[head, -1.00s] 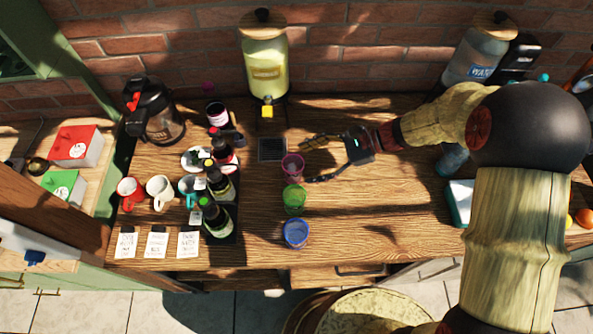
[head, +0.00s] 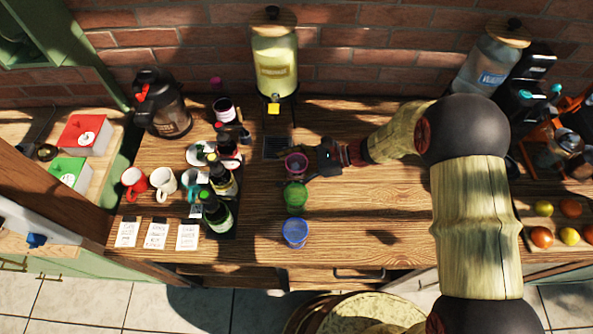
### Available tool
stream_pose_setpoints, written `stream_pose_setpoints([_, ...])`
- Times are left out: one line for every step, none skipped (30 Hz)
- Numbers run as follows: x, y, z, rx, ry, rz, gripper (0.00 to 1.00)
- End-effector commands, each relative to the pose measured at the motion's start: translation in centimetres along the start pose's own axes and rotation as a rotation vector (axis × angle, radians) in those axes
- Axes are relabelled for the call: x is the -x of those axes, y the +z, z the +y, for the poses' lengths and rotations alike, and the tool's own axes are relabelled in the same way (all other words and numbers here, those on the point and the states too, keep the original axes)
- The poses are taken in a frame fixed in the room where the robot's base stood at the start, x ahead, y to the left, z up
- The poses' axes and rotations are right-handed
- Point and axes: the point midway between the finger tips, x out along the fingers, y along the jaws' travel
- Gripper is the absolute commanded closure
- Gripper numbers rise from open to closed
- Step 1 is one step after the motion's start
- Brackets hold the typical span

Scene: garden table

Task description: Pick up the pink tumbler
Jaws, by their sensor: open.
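The pink tumbler (head: 296,164) stands upright on the wooden table, first in a row with the green tumbler (head: 295,196) and the blue tumbler (head: 294,233). My gripper (head: 308,166) is open and comes in from the right, with its fingers at the pink tumbler's right side. The fingers are dark and small here, so I cannot tell whether they touch the tumbler or reach around it.
A drink dispenser (head: 274,60) stands behind, with a dark drip tray (head: 277,147) below its tap. Bottles (head: 216,212) stand close on the left, with mugs (head: 163,184) and paper cards (head: 157,235) beyond. The table right of the tumblers is clear.

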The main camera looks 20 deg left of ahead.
Motion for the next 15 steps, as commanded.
stream_pose_setpoints([-0.49,-0.05,0.02,0.001,0.001,0.0,0.32])
stream_pose_setpoints([-0.62,-0.04,-0.01,0.0,0.0,0.0,0.32])
stream_pose_setpoints([-0.7,-0.01,-0.04,0.0,-0.001,0.0,0.32])
stream_pose_setpoints([-0.71,0.0,-0.05,0.0,-0.002,0.0,0.32])
stream_pose_setpoints([-0.69,0.01,-0.05,0.0,-0.002,0.0,0.32])
stream_pose_setpoints([-0.67,0.02,-0.06,0.0,-0.002,0.0,0.32])
stream_pose_setpoints([-0.66,0.02,-0.05,0.0,-0.002,0.0,0.32])
stream_pose_setpoints([-0.66,0.03,-0.05,0.0,-0.002,0.0,0.32])
stream_pose_setpoints([-0.66,0.03,-0.04,0.0,-0.002,0.0,0.33])
stream_pose_setpoints([-0.65,0.03,-0.04,0.0,-0.001,0.0,0.35])
stream_pose_setpoints([-0.65,0.03,-0.04,0.0,-0.001,0.0,0.37])
stream_pose_setpoints([-0.65,0.03,-0.03,0.0,-0.001,0.0,0.39])
stream_pose_setpoints([-0.65,0.03,-0.03,0.0,-0.001,0.0,0.41])
stream_pose_setpoints([-0.65,0.03,-0.03,0.0,-0.001,0.0,0.43])
stream_pose_setpoints([-0.65,0.03,-0.03,0.0,-0.001,0.0,0.45])
